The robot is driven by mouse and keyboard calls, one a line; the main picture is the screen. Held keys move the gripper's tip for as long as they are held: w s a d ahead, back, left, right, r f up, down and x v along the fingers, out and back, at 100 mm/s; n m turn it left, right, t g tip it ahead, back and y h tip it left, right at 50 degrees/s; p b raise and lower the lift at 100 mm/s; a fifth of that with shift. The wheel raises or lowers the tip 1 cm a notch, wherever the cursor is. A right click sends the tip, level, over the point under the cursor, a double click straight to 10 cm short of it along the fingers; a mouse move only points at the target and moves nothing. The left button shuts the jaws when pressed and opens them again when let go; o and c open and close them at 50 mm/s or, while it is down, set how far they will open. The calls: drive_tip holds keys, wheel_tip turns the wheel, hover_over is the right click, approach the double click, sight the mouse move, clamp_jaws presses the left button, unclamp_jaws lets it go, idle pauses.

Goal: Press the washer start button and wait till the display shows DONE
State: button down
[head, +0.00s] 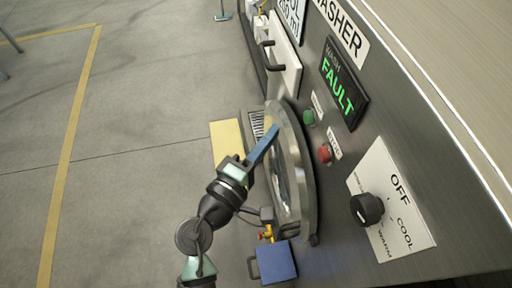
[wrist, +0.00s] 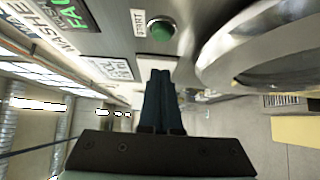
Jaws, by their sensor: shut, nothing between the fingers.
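The washer (head: 345,175) is a grey metal panel with a round door (head: 300,160). Its display (head: 343,83) reads FAULT in green letters; part of it shows at the top left of the wrist view (wrist: 70,14). The green start button (head: 309,117) sits below the display; in the wrist view it is beside a START label (wrist: 160,30). A red button (head: 324,153) is next to it. My gripper (head: 274,128) is shut and empty, in front of the door. In the wrist view its fingertips (wrist: 160,72) point toward the green button, apart from it.
A black dial (head: 367,209) with OFF, COOL and WARM marks sits right of the buttons. The metal door rim (wrist: 265,50) stands out close to my gripper. A blue box (head: 277,262) and a yellow panel (head: 227,142) are near the arm. The floor at left is open.

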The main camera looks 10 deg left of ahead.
sight(309, 118)
drive_tip(key=shift+w+d+p, duration=0.4)
drive_tip(key=shift+w+d, duration=0.45)
drive_tip(key=shift+d, duration=0.25)
drive_tip(key=shift+w+d+p, duration=0.4)
drive_tip(key=shift+w+d, duration=0.4)
drive_tip(key=shift+d, duration=0.3)
